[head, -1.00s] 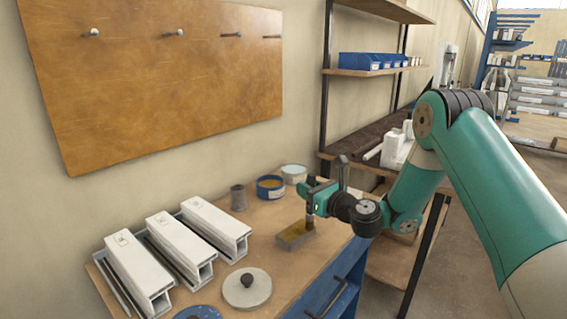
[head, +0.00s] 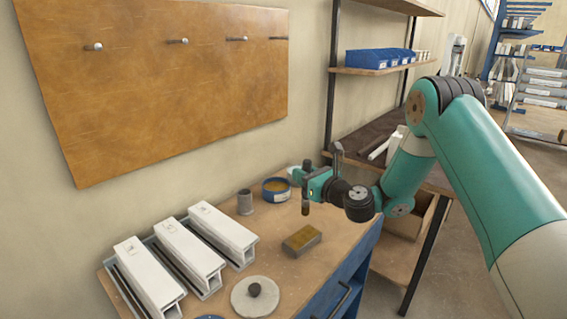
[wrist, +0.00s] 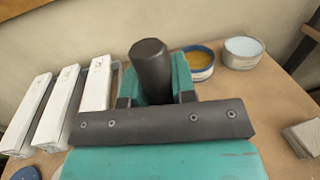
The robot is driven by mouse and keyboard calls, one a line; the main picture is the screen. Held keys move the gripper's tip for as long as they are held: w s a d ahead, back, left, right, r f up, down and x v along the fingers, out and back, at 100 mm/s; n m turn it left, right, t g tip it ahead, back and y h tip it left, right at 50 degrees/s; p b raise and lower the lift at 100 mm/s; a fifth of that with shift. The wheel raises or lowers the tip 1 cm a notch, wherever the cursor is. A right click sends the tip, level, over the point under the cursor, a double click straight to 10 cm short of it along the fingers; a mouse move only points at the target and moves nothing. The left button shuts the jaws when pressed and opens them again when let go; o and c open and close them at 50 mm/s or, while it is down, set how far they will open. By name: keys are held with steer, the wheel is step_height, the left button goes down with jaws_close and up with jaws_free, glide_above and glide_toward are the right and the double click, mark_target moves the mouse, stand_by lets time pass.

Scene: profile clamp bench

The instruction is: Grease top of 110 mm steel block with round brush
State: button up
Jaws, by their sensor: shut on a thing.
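The steel block (head: 302,241) lies flat on the bench in the head view, with a brownish-amber layer over much of its top. It also shows at the right edge of the wrist view (wrist: 304,138). My gripper (head: 309,187) is shut on the round brush (head: 305,208). The brush hangs upright, bristles down, clear above the block and towards its far side. Its dark handle (wrist: 151,68) rises between the fingers in the wrist view, where the bristles are hidden. A blue tin with amber grease (head: 275,190) stands open behind the block.
Several white profiles (head: 188,257) lie on a rack at left. A round disc with a black knob (head: 255,296) sits at the front. A grey cylinder (head: 245,202) stands beside the grease tin. A pale-filled tin (wrist: 243,52) is partly hidden in the head view.

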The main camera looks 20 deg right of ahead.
mark_target(310, 166)
steer(key=shift+r+p, duration=1.3)
steer(key=shift+r, duration=0.45)
